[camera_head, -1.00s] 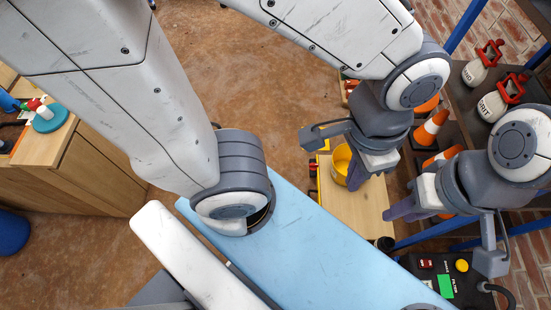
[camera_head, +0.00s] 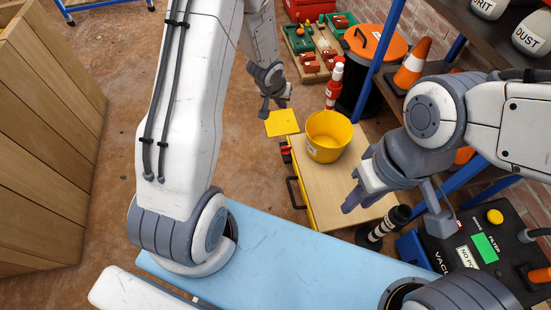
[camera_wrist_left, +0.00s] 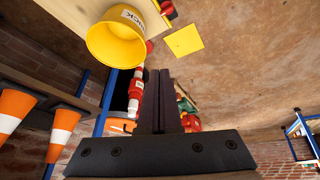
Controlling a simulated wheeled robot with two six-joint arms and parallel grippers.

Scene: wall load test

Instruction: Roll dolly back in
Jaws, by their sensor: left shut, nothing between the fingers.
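The likely dolly is a low wooden-topped platform (camera_head: 338,188) with yellow edges and a black handle on its left side. It carries a yellow bucket (camera_head: 328,136). A flat yellow plate (camera_head: 282,123) is at its far left corner; I cannot tell whether it is attached. My left gripper (camera_head: 283,97) is just beyond the yellow plate, shut and empty. In the left wrist view its fingers (camera_wrist_left: 155,100) are together, with the bucket (camera_wrist_left: 116,42) and plate (camera_wrist_left: 183,40) beyond. My right gripper (camera_head: 354,199) is above the platform's right side; its finger gap is unclear.
A black bin with an orange lid (camera_head: 376,47), a red-and-white bottle (camera_head: 334,86) and trays of colored parts (camera_head: 318,45) stand beyond. The shelf (camera_head: 455,22) and vacuum (camera_head: 470,245) are right. Wooden cabinet (camera_head: 45,140) is left; floor between is clear.

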